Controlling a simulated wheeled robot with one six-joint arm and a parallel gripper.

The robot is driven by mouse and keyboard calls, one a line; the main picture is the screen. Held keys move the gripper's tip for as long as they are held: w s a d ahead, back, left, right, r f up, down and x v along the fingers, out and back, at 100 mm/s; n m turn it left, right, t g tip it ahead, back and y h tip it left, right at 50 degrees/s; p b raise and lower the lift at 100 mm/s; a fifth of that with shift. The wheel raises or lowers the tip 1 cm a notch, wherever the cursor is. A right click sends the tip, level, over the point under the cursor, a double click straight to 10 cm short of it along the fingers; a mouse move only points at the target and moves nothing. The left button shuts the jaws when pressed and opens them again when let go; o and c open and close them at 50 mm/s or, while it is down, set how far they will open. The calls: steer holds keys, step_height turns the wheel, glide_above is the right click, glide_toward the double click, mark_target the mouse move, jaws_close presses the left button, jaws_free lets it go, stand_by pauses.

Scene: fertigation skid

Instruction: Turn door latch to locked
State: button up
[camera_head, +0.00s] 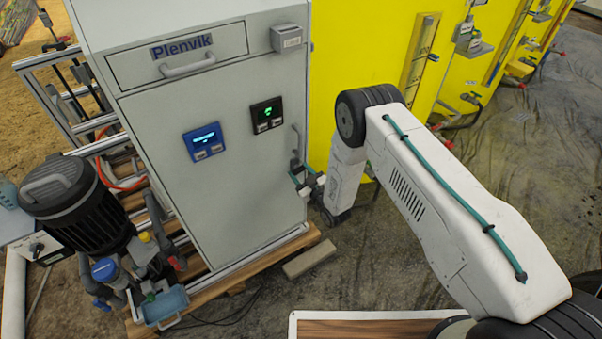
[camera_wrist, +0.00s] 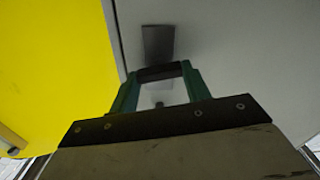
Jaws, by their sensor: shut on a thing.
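The door latch (camera_head: 295,137) is a slim grey handle at the right edge of the grey cabinet door (camera_head: 235,190), just above my gripper in the head view. In the wrist view, a dark flat piece that looks like part of the latch (camera_wrist: 158,43) stands out against the pale door. My gripper (camera_head: 303,177) is at the door's right side, with green fingers. In the wrist view my gripper (camera_wrist: 160,76) is shut on the latch, with a dark bar between the fingertips. The exact contact and the latch's angle are hard to make out.
The cabinet has a drawer (camera_head: 178,57), a blue display (camera_head: 204,141) and a black display with green light (camera_head: 267,114). A yellow wall (camera_head: 350,50) stands to the right. A black pump-like canister (camera_head: 70,195) is at left. A wooden block (camera_head: 309,259) lies on the floor.

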steer(key=n, duration=0.4)
steer(key=shift+f+n, duration=0.1)
steer(key=shift+n, duration=0.2)
steer(key=n, duration=0.3)
steer(key=shift+s+a+n, duration=0.1)
steer(key=shift+n, duration=0.2)
steer(key=n, duration=0.3)
steer(key=shift+f+n, duration=0.1)
steer(key=shift+n, duration=2)
steer(key=shift+f, duration=0.1)
steer(key=o, duration=1)
